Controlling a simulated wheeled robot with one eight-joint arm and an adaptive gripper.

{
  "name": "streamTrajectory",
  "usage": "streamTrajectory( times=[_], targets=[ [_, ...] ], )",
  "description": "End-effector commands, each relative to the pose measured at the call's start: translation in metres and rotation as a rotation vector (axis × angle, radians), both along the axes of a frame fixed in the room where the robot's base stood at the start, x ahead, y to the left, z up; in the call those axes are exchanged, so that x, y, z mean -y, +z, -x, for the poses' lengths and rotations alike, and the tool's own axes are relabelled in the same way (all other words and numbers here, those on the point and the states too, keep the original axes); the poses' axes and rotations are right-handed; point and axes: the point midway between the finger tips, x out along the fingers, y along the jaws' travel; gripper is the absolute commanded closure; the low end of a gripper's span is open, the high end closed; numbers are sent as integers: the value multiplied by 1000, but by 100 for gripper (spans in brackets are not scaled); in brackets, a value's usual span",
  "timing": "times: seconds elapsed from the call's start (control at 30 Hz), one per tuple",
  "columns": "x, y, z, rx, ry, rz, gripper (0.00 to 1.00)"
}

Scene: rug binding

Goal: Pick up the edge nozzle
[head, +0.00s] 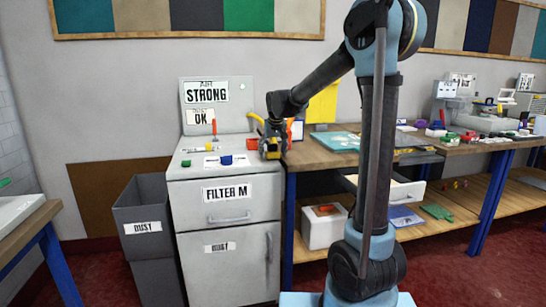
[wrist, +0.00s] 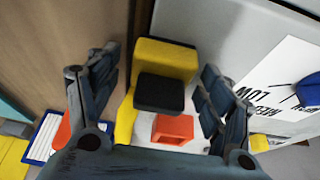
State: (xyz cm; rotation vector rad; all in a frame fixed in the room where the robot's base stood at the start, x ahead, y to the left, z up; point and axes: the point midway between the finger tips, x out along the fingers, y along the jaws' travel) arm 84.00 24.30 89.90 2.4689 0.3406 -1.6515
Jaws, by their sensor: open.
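The edge nozzle seems to be the yellow piece (wrist: 165,60) with a black block (wrist: 160,94) on it, in the middle of the wrist view. An orange-red hollow piece (wrist: 172,129) sits just below the black block. My gripper (wrist: 160,64) is open, with one finger on each side of the yellow and black piece and visible gaps between. In the head view my gripper (head: 271,148) points down at the right edge of the white cabinet top (head: 183,167), beside the workbench, and hides most of the piece.
A grey panel labelled STRONG (head: 240,118) stands behind the cabinet top. An upright orange-tipped tool (head: 214,129) and a blue knob (head: 226,160) are left of my gripper. A wooden workbench (head: 306,157) adjoins at right. A grey dust bin (head: 140,215) stands left.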

Motion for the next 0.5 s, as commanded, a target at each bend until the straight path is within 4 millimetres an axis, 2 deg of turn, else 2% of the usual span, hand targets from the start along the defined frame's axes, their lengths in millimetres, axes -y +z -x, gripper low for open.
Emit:
streamTrajectory(
  times=[0.07, 0.1, 0.3, 0.33, 0.5],
  targets=[
    [0, 0, 0, 0, 0, 0, 27],
    [0, 0, 0, 0, 0, 0, 31],
    [0, 0, 0, 0, 0, 0, 77],
    [0, 0, 0, 0, 0, 0, 80],
    [0, 1, 0, 0, 0, 0, 80]
  ],
)
